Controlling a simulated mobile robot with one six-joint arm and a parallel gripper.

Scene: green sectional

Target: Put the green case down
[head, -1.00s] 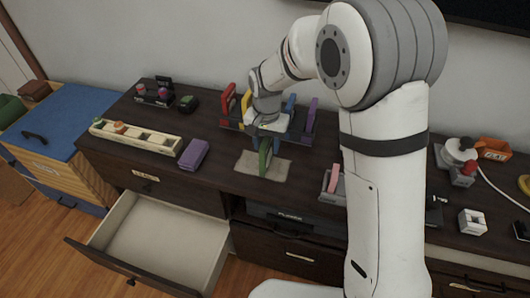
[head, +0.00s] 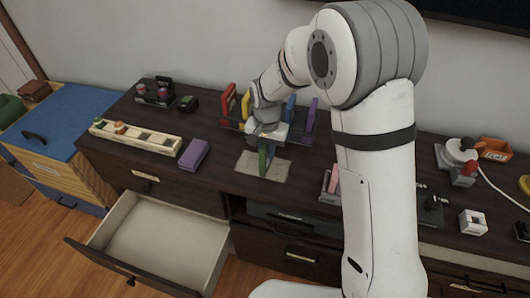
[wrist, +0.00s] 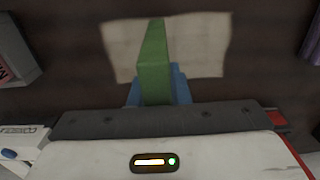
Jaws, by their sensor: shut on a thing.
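The green case (head: 263,161) is a thin upright slab in my gripper (head: 267,142), over the beige mat (head: 279,172) on the dark cabinet top. In the wrist view the green case (wrist: 154,66) stands between blue finger parts of my gripper (wrist: 158,90), which is shut on it. The beige mat (wrist: 210,45) shows behind and on both sides of it. I cannot tell whether the case's lower edge touches the mat. The gripper hides part of the case.
A rack with upright slabs, including a yellow one (head: 246,105) and a purple one (head: 311,115), stands just behind. A purple case (head: 193,154) lies left of the mat. A long tray (head: 150,140) is further left. An open drawer (head: 160,245) juts out below.

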